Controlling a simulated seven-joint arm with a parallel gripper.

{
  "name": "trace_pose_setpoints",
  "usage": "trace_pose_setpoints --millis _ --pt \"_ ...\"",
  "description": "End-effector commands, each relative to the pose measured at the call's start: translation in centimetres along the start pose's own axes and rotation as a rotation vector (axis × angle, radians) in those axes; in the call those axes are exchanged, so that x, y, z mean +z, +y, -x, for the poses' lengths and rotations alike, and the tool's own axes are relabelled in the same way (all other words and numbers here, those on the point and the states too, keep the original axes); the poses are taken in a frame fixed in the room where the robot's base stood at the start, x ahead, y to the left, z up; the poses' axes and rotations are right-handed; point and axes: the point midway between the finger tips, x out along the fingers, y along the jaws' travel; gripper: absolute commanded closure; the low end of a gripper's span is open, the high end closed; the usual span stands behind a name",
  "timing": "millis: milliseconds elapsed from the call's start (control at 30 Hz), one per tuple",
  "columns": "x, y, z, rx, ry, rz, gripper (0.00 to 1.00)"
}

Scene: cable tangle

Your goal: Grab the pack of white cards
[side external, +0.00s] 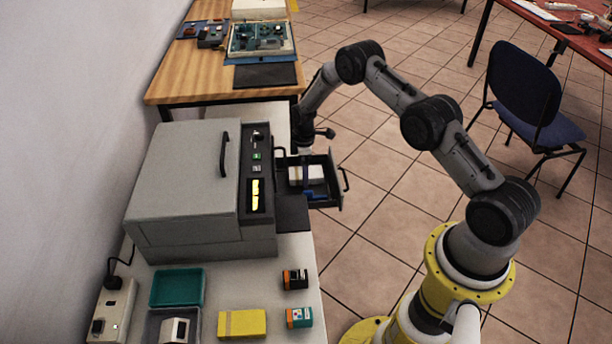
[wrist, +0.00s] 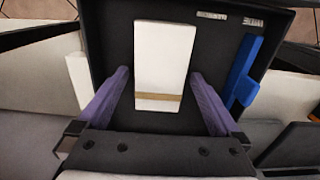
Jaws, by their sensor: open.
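The pack of white cards (wrist: 158,55) lies in the dark drawer, in the middle of the wrist view, with a tan band across its near end. My gripper (wrist: 160,82) is open, with one purple finger on each side of the pack and a gap on both sides. The fingers do not appear to touch it. How far the fingertips are above the drawer floor is hard to tell.
A blue item (wrist: 246,68) lies along the drawer's right side in the wrist view. The drawer (side external: 327,207) is pulled out from the grey machine (side external: 185,175). A yellow box (side external: 242,323), a teal tray (side external: 177,288) and small boxes stand on the near table.

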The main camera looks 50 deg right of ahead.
Motion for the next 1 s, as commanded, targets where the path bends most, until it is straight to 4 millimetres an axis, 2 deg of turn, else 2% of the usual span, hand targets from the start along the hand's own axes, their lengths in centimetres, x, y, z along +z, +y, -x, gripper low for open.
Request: trace_pose_setpoints --millis 200,667,700,1000 --pt "-0.02 0.02 -0.03 0.001 0.000 0.000 0.02" --pt "-0.01 0.01 0.00 0.001 0.000 0.000 0.85" --pt "-0.03 0.05 0.04 0.001 0.001 0.000 0.87" --pt "-0.05 0.07 0.33 0.002 0.001 0.000 0.88"
